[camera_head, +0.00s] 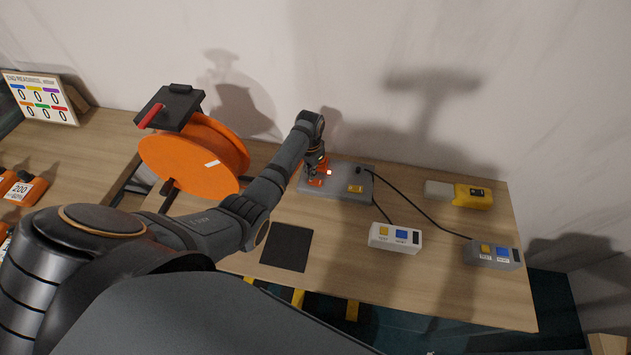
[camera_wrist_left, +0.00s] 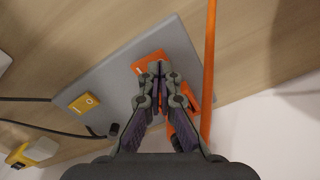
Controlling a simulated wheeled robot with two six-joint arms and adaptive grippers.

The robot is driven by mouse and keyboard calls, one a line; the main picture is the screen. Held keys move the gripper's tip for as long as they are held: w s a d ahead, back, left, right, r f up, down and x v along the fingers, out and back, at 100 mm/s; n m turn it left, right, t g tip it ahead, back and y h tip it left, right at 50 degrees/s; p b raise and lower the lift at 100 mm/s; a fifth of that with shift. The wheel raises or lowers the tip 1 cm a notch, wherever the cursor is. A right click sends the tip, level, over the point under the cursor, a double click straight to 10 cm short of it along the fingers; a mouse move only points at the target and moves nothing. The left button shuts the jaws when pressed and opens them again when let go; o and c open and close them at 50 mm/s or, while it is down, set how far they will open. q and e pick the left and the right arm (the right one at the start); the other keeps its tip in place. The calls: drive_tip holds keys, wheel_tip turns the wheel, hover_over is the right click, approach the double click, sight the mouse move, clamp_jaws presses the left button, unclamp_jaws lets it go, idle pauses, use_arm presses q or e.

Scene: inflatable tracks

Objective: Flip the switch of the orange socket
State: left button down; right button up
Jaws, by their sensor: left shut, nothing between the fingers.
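The orange socket (camera_head: 316,183) sits on a grey socket board (camera_head: 337,191) near the back of the table. My left gripper (camera_head: 319,168) is over the orange socket and partly hides it. In the left wrist view the gripper (camera_wrist_left: 158,70) is shut with nothing between its fingers. Its tips overlap the edge of the orange socket (camera_wrist_left: 150,58); I cannot tell whether they touch it. The switch itself is hidden behind the fingers. A small red-white light shows by the gripper in the head view. My right gripper is not in view.
A yellow socket (camera_head: 356,189) shares the board. Black cables run to a white box (camera_head: 395,238) and a grey box (camera_head: 493,255). A large orange reel (camera_head: 190,160) stands left. A yellow tool (camera_head: 473,196) lies right, and a dark square pad (camera_head: 287,247) lies in front.

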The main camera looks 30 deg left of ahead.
use_arm(q)
drive_tip(key=shift+f+b, duration=0.65)
drive_tip(key=shift+f, duration=0.35)
idle(0.7)
wheel_tip(320, 180, up, 7)
drive_tip(key=p, duration=0.8)
drive_tip(key=shift+r, duration=0.1)
idle(0.3)
